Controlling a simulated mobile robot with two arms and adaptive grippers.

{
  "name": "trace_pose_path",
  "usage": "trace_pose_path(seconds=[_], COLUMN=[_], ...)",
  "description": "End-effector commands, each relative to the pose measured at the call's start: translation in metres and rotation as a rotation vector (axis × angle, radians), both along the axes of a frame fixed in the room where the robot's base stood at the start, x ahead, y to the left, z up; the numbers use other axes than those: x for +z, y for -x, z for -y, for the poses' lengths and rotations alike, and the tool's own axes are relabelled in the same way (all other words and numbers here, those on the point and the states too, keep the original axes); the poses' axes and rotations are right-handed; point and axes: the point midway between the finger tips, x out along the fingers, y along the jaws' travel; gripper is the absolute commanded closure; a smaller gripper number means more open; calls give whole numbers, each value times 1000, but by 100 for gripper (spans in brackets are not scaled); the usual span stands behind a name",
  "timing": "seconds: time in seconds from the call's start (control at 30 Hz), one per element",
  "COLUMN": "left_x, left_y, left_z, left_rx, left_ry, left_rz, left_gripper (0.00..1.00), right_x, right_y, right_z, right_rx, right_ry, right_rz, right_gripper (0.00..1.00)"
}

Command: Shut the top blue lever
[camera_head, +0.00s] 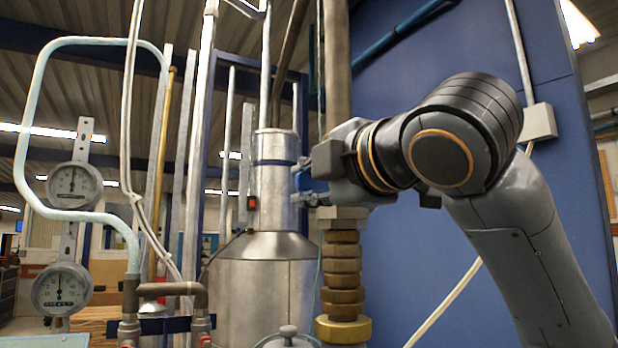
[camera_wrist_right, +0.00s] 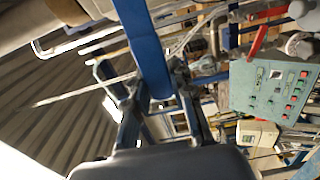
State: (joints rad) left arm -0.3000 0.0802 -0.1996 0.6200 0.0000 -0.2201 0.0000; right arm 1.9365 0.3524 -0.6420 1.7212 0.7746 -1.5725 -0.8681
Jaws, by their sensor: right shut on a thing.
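The blue lever (camera_wrist_right: 148,45) is a flat blue bar in the right wrist view. It runs down from the top edge to between the fingers of my right gripper (camera_wrist_right: 160,108). The gripper is shut on the lever near its lower end in that picture. In the head view my right gripper (camera_head: 303,183) reaches left from the arm, in front of the thick vertical pipe and beside the metal cylinder. Small blue parts show at its fingertips there. The lever's pivot is not clear in either view. My left gripper is not in view.
A brass fitting stack (camera_head: 342,270) stands right below the right gripper. A metal tank (camera_head: 262,285) stands to the left, with two round gauges (camera_head: 72,186) (camera_head: 62,289) farther left. A blue panel (camera_head: 450,60) rises behind my arm. A green control box (camera_wrist_right: 270,88) shows in the wrist view.

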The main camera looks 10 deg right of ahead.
Motion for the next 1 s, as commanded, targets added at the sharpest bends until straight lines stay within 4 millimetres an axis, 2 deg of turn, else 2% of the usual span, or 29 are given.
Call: trace_pose_path(seconds=[0.47, 0.5, 0.6, 0.87, 1.0], left_x=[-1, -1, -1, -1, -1], left_y=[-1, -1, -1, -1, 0], left_z=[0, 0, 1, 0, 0], left_rx=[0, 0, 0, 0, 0], left_ry=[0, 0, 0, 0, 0], left_rz=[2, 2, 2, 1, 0], left_gripper=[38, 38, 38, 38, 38], right_x=[-6, -6, -5, -3, -2], right_y=[-1, -1, -1, 0, 8], right_z=[-2, -2, -2, -1, 2], right_rx=[2, 2, 1, 1, 1], right_ry=[23, 24, 22, 16, 14], right_rz=[-3, -3, -3, 2, 4], right_gripper=[100, 69, 53, 53, 53])
